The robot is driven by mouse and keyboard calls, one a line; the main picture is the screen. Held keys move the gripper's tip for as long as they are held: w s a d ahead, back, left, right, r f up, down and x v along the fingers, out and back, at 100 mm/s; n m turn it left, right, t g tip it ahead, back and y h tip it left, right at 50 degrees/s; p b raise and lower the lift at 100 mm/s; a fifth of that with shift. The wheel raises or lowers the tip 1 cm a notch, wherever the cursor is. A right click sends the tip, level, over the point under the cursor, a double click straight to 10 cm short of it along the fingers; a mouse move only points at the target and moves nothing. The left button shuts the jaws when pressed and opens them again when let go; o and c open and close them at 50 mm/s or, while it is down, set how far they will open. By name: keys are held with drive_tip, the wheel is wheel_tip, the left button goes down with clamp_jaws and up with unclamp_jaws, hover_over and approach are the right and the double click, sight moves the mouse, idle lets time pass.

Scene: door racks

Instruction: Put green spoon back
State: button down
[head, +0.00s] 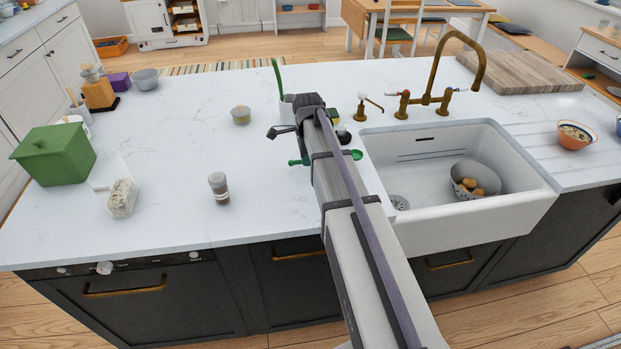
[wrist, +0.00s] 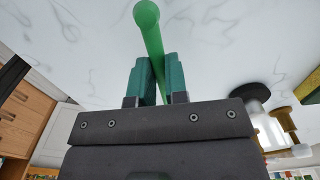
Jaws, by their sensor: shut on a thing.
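The green spoon's handle (wrist: 148,25) is between the two teal fingers of my gripper (wrist: 153,72) in the wrist view, its rounded end sticking out past them. My gripper is shut on it. In the head view my arm hides most of the gripper and spoon. A round green piece (head: 356,154), apparently the spoon's bowl, shows just right of my arm, by the sink's left edge. A white holder (head: 286,110) stands behind my arm, partly hidden, with another upright green utensil (head: 278,76) in it.
The white sink (head: 440,222) with a colander (head: 474,181) is to the right, with a brass tap (head: 447,95) behind. A small jar (head: 218,188), a lidded pot (head: 241,115) and a green box (head: 54,154) stand to the left. Free worktop lies between them.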

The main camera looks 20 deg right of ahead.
sight(308, 173)
drive_tip(key=shift+f, duration=0.15)
wheel_tip(308, 173, down, 4)
drive_tip(key=b, duration=0.3)
drive_tip(key=shift+b, duration=0.4)
drive_tip(key=shift+r+p, duration=0.3)
drive_tip(key=shift+f, duration=0.25)
drive_tip(key=c, duration=1.1)
unclamp_jaws()
drive_tip(key=shift+r, duration=0.1)
drive_tip(key=shift+c, duration=0.2)
wheel_tip(308, 173, up, 13)
drive_tip(key=p, duration=1.2)
drive_tip(key=shift+f, duration=0.3)
